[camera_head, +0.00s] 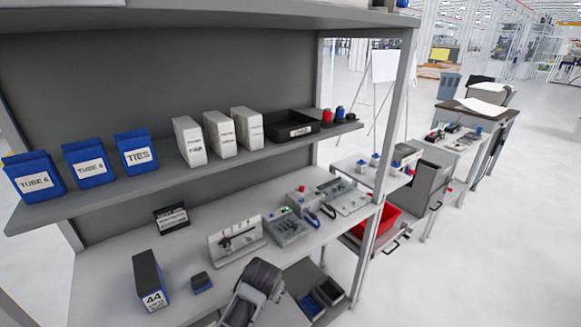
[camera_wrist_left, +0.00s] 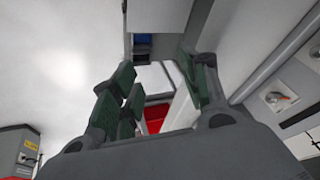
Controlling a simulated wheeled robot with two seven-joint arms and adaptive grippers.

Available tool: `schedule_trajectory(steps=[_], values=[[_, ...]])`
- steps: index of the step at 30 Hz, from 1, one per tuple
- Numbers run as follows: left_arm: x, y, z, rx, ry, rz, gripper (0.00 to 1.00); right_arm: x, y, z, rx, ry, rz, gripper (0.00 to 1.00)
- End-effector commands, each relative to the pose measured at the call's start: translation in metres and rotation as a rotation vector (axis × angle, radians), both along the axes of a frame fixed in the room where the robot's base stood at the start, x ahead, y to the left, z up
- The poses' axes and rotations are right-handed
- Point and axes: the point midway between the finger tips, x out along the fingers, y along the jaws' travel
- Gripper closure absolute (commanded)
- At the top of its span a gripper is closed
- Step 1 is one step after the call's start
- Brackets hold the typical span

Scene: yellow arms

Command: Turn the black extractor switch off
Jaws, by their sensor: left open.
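I cannot single out the black extractor switch with certainty. In the left wrist view, a small round dial with a red mark (camera_wrist_left: 277,98) sits on a pale panel at the right. In the head view, grey control boxes (camera_head: 287,228) stand on the workbench near its right end, too small to read. My left gripper (camera_head: 262,282) shows as a dark grey body at the bench's front edge, its fingers mostly hidden. In the left wrist view its green-padded fingers (camera_wrist_left: 160,78) are apart with nothing between them. My right gripper is out of view.
A shelf (camera_head: 100,198) above holds blue and white bins. Red (camera_head: 385,220) and blue bins sit low at the right. Open floor (camera_head: 470,260) lies at the right.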

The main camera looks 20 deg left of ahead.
Motion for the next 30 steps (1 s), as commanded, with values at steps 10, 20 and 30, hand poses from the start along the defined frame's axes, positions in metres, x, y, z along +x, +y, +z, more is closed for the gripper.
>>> schedule_trajectory(steps=[10, 20, 30], values=[[0.049, -0.008, 0.042, 0.056, -0.057, -0.010, 0.55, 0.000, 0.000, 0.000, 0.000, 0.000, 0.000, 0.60], [0.101, -0.018, 0.100, 0.129, -0.125, -0.016, 0.55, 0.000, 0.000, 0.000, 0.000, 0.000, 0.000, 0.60], [0.145, -0.029, 0.171, 0.209, -0.195, -0.016, 0.55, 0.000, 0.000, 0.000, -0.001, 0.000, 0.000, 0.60]])
